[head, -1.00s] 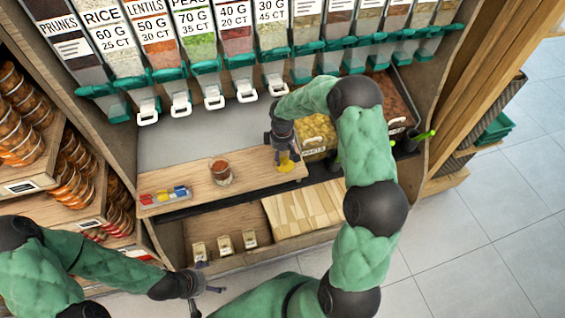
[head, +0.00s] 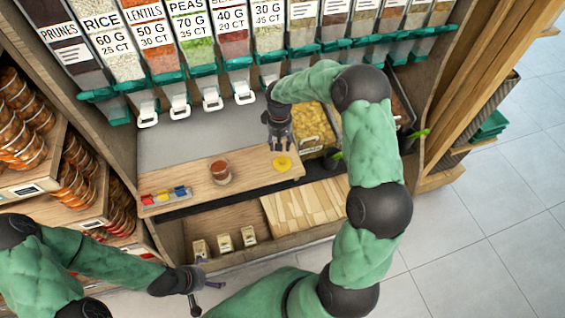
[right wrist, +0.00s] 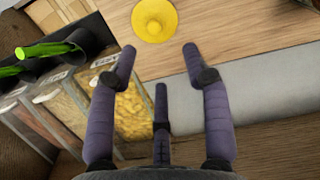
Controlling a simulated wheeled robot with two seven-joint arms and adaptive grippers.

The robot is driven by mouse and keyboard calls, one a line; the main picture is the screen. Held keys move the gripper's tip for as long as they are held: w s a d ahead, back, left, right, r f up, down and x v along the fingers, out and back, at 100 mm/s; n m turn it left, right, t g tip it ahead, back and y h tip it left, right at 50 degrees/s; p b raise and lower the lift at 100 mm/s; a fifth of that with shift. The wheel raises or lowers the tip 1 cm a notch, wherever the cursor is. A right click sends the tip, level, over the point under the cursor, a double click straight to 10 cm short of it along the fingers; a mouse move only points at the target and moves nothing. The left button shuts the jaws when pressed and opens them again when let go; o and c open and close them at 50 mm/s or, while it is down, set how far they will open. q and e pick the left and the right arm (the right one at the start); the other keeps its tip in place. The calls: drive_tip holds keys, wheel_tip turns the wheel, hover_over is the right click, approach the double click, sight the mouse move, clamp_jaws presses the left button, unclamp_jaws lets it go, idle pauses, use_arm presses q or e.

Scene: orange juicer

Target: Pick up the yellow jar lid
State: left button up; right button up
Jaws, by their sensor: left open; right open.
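The yellow jar lid (head: 283,163) lies on the wooden shelf board (head: 252,170), near its right end. It also shows at the top of the right wrist view (right wrist: 155,20) as a round yellow disc with a raised centre. My right gripper (head: 281,146) is open and empty, just behind and above the lid. In the right wrist view its fingers (right wrist: 157,62) are spread, and the lid lies beyond their tips, apart from them. My left gripper (head: 208,285) is open and empty at the lower left, away from the shelf.
A jar with reddish contents (head: 220,172) stands left of the lid. Small coloured blocks (head: 166,196) sit at the board's left end. A bin of yellow pieces (head: 313,128) is close on the right. Dispensers line the back. The board between jar and lid is clear.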

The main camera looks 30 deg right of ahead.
drive_tip(key=m, duration=0.4)
drive_tip(key=m+b, duration=0.1)
drive_tip(key=m, duration=1.1)
hover_over(282, 160)
drive_tip(key=f, duration=0.6)
drive_tip(key=shift+w+d, duration=0.2)
drive_tip(key=shift+d, duration=0.05)
drive_tip(key=f+b, duration=0.1)
drive_tip(key=f, duration=0.1)
drive_tip(key=f+b, duration=0.1)
drive_tip(key=f, duration=0.1)
drive_tip(key=shift+s+a+f, duration=0.1)
drive_tip(key=shift+s+a, duration=0.05)
drive_tip(key=shift+s, duration=0.05)
drive_tip(key=shift+f, duration=0.4)
drive_tip(key=shift+r, duration=0.1)
drive_tip(key=shift+c, duration=0.3)
clamp_jaws()
